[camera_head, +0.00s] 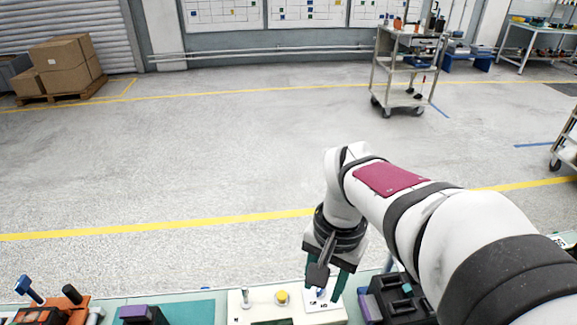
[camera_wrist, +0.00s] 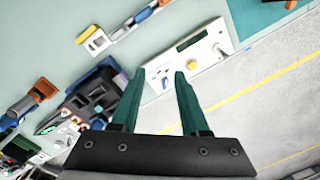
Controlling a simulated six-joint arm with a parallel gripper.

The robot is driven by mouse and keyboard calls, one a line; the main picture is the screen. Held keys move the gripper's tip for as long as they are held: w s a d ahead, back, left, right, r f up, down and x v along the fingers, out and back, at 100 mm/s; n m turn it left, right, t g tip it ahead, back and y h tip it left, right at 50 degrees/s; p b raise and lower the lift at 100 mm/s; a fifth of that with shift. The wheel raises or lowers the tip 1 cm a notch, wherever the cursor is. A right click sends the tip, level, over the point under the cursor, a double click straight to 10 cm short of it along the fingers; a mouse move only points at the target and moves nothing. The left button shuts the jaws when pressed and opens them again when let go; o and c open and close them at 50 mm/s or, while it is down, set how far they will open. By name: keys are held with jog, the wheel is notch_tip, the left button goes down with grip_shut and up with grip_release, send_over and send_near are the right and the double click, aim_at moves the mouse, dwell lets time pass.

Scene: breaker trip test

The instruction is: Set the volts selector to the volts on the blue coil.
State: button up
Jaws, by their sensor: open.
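My gripper (camera_head: 323,288) points down over the right part of a white panel (camera_head: 262,315), its two green fingers spread apart with nothing seen between them. The panel carries a yellow knob (camera_head: 282,297), a small grey post to its left, and a white-and-blue part (camera_head: 318,296) with dark marks, perhaps the volts selector, partly hidden by my gripper. In the wrist view the open fingertips (camera_wrist: 160,74) overlap the near end of the panel (camera_wrist: 205,57), with the yellow knob (camera_wrist: 191,41) beyond them. Touching cannot be told. I cannot pick out a blue coil or read any volts value.
Black blocks with purple edges (camera_head: 395,298) stand close right of the panel. A purple-and-black part (camera_head: 140,314) and an orange unit with a blue-handled lever (camera_head: 28,289) are at left. The bench (camera_wrist: 240,20) is pale green. Open floor lies beyond it.

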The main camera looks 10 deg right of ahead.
jog(key=w+d+f+m, duration=0.1)
jog(key=w+d+f, duration=0.1)
jog(key=w, duration=0.3)
jog(key=w+d+f, duration=0.2)
jog(key=w, duration=0.4)
jog(key=shift+h, duration=0.4)
notch_tip(320, 180, down, 15)
jog(key=shift+s+a+f, duration=0.15)
jog(key=shift+f, duration=0.05)
jog(key=shift+c, duration=0.2)
grip_shut()
